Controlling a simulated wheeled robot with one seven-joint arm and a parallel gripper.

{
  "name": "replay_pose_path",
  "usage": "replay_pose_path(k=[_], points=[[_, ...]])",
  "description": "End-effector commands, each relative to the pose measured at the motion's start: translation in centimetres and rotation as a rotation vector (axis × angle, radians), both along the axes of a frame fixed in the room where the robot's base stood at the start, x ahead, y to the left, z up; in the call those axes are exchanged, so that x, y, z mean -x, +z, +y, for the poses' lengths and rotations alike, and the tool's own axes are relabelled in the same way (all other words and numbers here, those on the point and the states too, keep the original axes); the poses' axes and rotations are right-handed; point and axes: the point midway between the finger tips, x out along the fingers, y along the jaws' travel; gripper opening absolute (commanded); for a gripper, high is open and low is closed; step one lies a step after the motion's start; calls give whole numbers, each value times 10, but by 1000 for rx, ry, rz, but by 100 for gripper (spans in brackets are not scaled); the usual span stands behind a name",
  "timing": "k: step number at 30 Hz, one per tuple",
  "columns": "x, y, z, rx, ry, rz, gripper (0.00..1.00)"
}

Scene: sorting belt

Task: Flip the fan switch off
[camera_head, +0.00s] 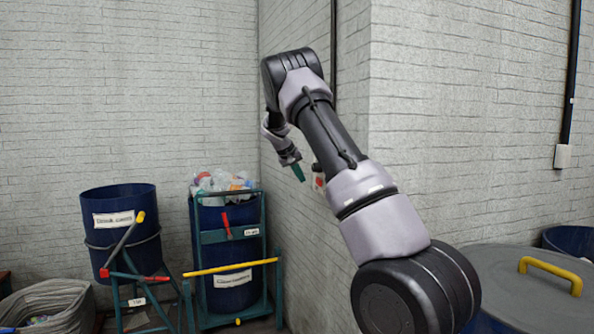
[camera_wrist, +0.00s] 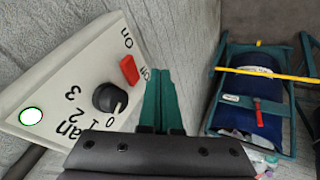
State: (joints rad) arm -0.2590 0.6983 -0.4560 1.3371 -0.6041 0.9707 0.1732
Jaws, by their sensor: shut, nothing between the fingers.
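The fan control panel (camera_wrist: 70,95) is a pale plate on the grey brick wall, upside down and tilted in the wrist view. It carries a red switch (camera_wrist: 129,69) between the word "On" and a second, partly hidden label. A black knob (camera_wrist: 109,96) has numbers around it, its pale mark near 0. A round green-rimmed light (camera_wrist: 31,116) looks bright. In the head view, the panel (camera_head: 318,184) shows only as a small pale and red patch behind my arm. My gripper (camera_head: 299,173) has green fingers, shut and empty. In the wrist view the fingers (camera_wrist: 160,85) are right of the switch, apparently apart from it.
A blue barrel in a green frame (camera_head: 205,237) holds plastic waste, with a yellow bar in front. Another blue barrel (camera_head: 97,237) stands at left. A wall corner lies behind my arm. A grey lid with a yellow handle (camera_head: 549,272) is at lower right.

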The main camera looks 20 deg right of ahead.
Motion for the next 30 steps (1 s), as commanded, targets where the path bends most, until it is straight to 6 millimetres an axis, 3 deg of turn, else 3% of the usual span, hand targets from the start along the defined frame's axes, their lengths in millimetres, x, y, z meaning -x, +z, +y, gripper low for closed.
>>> replay_pose_path(k=[4,12,26,30], points=[[-9,-26,-17,-1,-1,2,0],[-3,-25,-51,-1,-1,-1,0],[-2,-25,-56,-1,3,-1,0],[2,-24,-60,-4,72,-1,0]])
